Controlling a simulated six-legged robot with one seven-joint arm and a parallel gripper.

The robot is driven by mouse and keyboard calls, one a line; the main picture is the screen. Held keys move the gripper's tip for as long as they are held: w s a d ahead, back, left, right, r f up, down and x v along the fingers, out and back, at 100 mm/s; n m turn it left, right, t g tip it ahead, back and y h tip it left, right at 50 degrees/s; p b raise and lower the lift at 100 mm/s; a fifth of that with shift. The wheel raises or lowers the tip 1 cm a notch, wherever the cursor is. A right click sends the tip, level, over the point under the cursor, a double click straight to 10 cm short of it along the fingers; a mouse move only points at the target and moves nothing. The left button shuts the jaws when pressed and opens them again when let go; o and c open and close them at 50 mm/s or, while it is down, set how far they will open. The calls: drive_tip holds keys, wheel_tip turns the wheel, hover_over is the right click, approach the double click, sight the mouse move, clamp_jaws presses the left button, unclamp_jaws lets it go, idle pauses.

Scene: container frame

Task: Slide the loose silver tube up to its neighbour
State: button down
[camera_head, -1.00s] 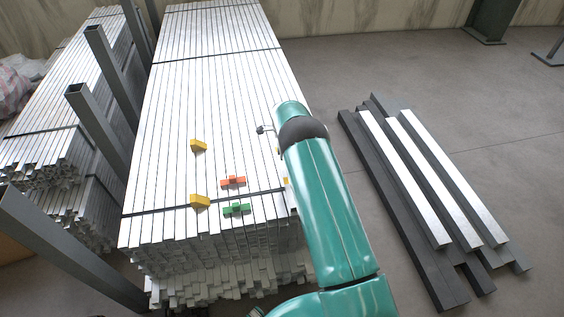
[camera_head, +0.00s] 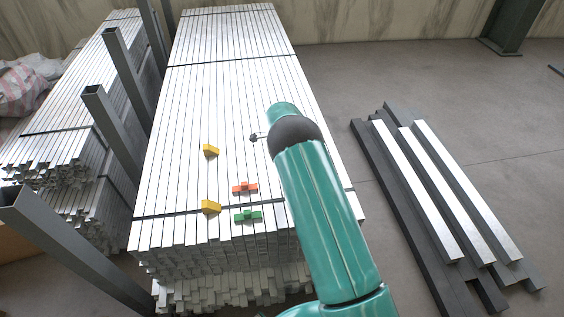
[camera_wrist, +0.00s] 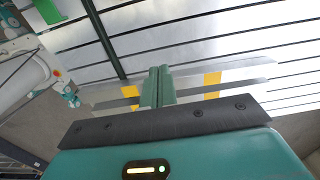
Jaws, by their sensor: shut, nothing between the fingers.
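In the wrist view, my gripper (camera_wrist: 157,88) is shut and empty, its green fingers pressed together. A silver strip with yellow bands (camera_wrist: 245,70) runs crosswise behind them; I cannot tell whether it is the loose tube, or whether the fingers touch it. Beyond it lie silver tubes (camera_wrist: 190,25) side by side with dark gaps. In the head view, the broad stack of silver tubes (camera_head: 215,100) fills the middle. My teal arm covers its near right part and hides my gripper, so no loose tube can be picked out there.
Two yellow blocks (camera_head: 210,207), an orange block (camera_head: 244,188) and a green block (camera_head: 248,216) sit on the stack. Grey posts (camera_head: 105,125) stand along its left side. At right, silver bars (camera_head: 425,195) lie on dark beams (camera_head: 385,200), with bare floor between.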

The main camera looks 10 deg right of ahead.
wheel_tip(320, 180, down, 8)
drive_tip(key=shift+s+f, duration=0.15)
drive_tip(key=shift+f, duration=0.1)
drive_tip(key=d, duration=0.2)
drive_tip(key=shift+d+r, duration=0.1)
drive_tip(key=shift+d, duration=0.9)
drive_tip(key=shift+d, duration=1.5)
